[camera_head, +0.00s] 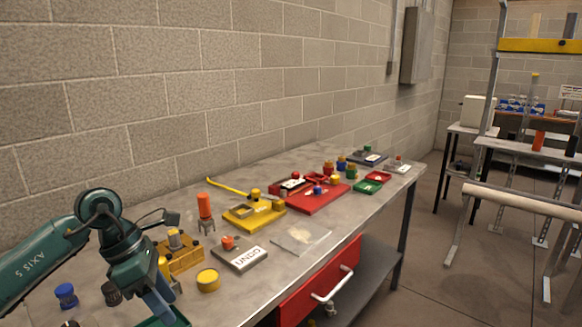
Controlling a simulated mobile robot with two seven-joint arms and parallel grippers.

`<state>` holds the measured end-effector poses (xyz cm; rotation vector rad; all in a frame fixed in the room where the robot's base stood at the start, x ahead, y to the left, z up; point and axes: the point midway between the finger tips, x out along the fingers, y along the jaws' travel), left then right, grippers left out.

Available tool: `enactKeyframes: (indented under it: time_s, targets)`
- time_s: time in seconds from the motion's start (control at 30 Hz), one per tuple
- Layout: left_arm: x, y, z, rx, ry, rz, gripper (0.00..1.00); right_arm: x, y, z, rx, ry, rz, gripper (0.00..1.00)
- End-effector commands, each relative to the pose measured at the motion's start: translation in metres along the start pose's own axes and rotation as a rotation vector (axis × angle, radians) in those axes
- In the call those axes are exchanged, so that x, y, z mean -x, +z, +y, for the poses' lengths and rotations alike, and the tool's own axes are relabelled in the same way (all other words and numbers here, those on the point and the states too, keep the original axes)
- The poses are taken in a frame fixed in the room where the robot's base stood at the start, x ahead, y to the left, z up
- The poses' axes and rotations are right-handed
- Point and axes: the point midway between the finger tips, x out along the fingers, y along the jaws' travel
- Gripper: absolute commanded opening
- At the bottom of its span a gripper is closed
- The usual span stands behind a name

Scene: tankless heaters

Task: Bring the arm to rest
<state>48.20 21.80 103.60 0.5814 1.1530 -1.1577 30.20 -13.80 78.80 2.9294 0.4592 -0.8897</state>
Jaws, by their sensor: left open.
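My left arm (125,250) is teal and comes in from the left edge, bent over the near left end of the metal workbench (330,241). My left gripper (166,296) points down at the near part of the bench, next to a yellow block fixture (186,258). It holds nothing that I can see, and its jaws are open. The fingertips are partly hidden by the gripper's own body. My right gripper is not in view.
A yellow cap (208,280), a grey UNDO block (240,255) and an orange-topped piece (205,205) stand close to the right. Blue (65,294) and dark caps lie left. Yellow (250,216) and red trays (316,200) stand farther back. A block wall runs behind.

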Motion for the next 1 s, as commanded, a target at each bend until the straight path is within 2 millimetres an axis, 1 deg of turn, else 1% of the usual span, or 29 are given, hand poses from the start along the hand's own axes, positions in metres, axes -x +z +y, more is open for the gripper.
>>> enactKeyframes:
  time_s: [0.03, 0.07, 0.1, 0.17, 0.2, 0.27, 0.3, 0.33, 0.37, 0.4, 0.47, 0.57, 0.6, 0.67, 0.7, 0.77, 0.8, 0.83, 0.87, 0.9, 1.0]
  targets:
    - [-0.022, 0.015, -0.015, 0.004, -0.071, -0.081, 0.49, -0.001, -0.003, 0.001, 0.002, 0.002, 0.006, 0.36]
    - [-0.033, 0.025, -0.025, 0.012, -0.115, -0.139, 0.49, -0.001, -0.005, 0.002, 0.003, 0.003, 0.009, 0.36]
    - [-0.046, 0.039, -0.04, 0.031, -0.181, -0.225, 0.49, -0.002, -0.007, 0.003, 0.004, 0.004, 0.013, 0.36]
    - [-0.064, 0.063, -0.064, 0.082, -0.293, -0.368, 0.49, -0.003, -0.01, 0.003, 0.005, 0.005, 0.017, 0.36]
    - [-0.072, 0.079, -0.081, 0.131, -0.373, -0.471, 0.49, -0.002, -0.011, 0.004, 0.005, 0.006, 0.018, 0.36]
    - [-0.078, 0.1, -0.102, 0.233, -0.5, -0.628, 0.49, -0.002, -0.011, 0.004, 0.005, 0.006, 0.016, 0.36]
    - [-0.079, 0.112, -0.114, 0.316, -0.586, -0.731, 0.49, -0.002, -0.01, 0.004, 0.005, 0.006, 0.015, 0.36]
    - [-0.078, 0.12, -0.12, 0.387, -0.649, -0.805, 0.49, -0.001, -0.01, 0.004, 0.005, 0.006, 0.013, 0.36]
    - [-0.076, 0.126, -0.125, 0.463, -0.71, -0.877, 0.49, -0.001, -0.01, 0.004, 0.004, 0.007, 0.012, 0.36]
    - [-0.074, 0.132, -0.127, 0.576, -0.79, -0.968, 0.49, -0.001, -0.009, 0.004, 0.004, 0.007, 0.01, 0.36]
    - [-0.07, 0.136, -0.126, 0.763, -0.904, -1.096, 0.49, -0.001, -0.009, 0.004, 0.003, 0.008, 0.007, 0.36]
    - [-0.073, 0.127, -0.111, 1.125, -1.072, -1.277, 0.49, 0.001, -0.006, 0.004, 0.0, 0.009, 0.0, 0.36]
    - [-0.078, 0.117, -0.102, 1.286, -1.13, -1.337, 0.49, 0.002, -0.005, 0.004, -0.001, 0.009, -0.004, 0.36]
    - [-0.091, 0.097, -0.09, 1.543, -1.206, -1.41, 0.49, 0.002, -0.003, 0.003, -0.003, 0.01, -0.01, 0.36]
    - [-0.104, 0.08, -0.083, 1.724, -1.247, -1.448, 0.49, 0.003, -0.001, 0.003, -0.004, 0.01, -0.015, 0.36]
    - [-0.128, 0.051, -0.077, 2.008, -1.295, -1.485, 0.49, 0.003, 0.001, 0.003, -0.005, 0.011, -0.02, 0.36]
    - [-0.147, 0.029, -0.077, 2.202, -1.315, -1.493, 0.49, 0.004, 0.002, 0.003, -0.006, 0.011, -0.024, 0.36]
    - [-0.161, 0.013, -0.079, 2.345, -1.323, -1.494, 0.49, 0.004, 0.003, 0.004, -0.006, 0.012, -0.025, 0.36]
    - [-0.175, -0.002, -0.083, -2.417, 1.295, 1.449, 0.49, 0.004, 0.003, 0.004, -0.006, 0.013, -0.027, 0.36]
    - [-0.192, -0.021, -0.09, -2.387, 1.196, 1.33, 0.49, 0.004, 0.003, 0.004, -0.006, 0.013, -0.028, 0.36]
    - [-0.226, -0.058, -0.112, -2.311, 1.011, 1.097, 0.49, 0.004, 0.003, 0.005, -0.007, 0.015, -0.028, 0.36]
